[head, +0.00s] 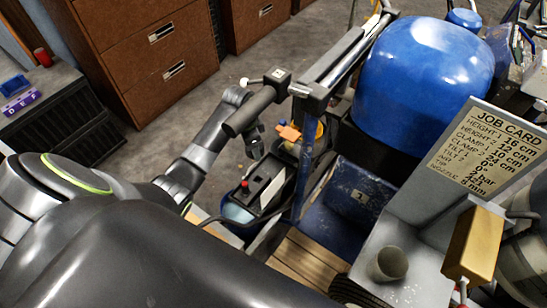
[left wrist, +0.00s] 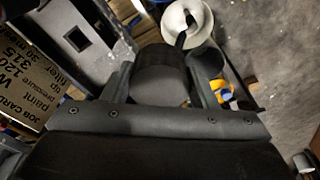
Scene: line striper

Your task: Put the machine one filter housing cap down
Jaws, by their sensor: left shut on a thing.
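My left gripper (head: 254,140) is beside the striper machine, partly hidden behind the machine's black handle grip (head: 250,111). In the left wrist view, the fingers of my left gripper (left wrist: 163,82) are shut on a dark round cap (left wrist: 162,58), one on each side of it. I cannot make out the cap clearly in the head view. Machine one has a blue tank (head: 420,75) and a blue plate marked 1 (head: 358,195). I cannot identify the filter housing with certainty. My right gripper is not in view.
A job card (head: 487,145) stands on the machine at right; it also shows in the left wrist view (left wrist: 32,85). A white round vessel (left wrist: 190,22) lies beyond the cap. A black box with a red knob (head: 262,187) is below the gripper. Brown cabinets (head: 150,50) stand behind; open floor lies between.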

